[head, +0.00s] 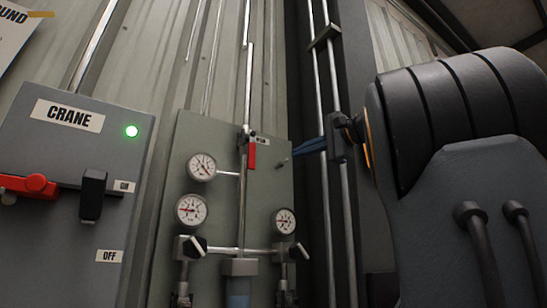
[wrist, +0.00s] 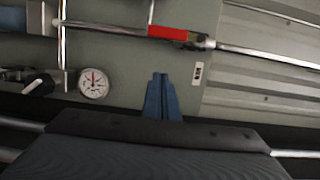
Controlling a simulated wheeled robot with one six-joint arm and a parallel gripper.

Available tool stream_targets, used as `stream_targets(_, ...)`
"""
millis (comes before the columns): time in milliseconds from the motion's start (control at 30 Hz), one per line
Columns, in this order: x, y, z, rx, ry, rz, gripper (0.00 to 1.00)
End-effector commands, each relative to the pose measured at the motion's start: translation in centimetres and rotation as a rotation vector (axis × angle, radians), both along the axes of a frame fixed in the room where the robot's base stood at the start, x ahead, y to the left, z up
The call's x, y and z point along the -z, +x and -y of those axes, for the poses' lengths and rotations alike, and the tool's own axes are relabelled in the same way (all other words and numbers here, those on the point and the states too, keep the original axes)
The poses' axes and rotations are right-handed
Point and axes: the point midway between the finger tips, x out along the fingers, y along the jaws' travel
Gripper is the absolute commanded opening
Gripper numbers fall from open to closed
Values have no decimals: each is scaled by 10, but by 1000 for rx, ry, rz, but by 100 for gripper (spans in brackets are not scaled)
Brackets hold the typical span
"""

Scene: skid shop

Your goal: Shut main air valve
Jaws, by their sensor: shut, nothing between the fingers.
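The main air valve has a red lever handle (head: 252,155) on the vertical pipe of the grey-green air panel (head: 270,190). The handle hangs down, roughly parallel to the pipe. In the wrist view the red handle (wrist: 168,33) lies along the pipe, at the top of the picture. My gripper (head: 296,153) has blue fingers and is shut and empty. It is to the right of the handle, apart from it, at the panel's right edge. In the wrist view my gripper (wrist: 160,76) points towards the panel, with a gap to the handle.
Pressure gauges (head: 201,166) and lower fittings (head: 190,247) crowd the panel below the valve. A crane box (head: 75,155) with a red handle, black switch and green light stands at the left. Vertical pipes (head: 322,90) run beside my gripper.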

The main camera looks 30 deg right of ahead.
Motion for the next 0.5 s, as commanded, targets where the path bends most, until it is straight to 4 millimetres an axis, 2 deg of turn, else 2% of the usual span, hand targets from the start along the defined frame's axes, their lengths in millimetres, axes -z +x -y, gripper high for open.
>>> stream_targets(167, -1, 19, -7, -7, 2, -2, 0)
stream_targets(500, -2, 83, -26, -10, 2, -3, 0)
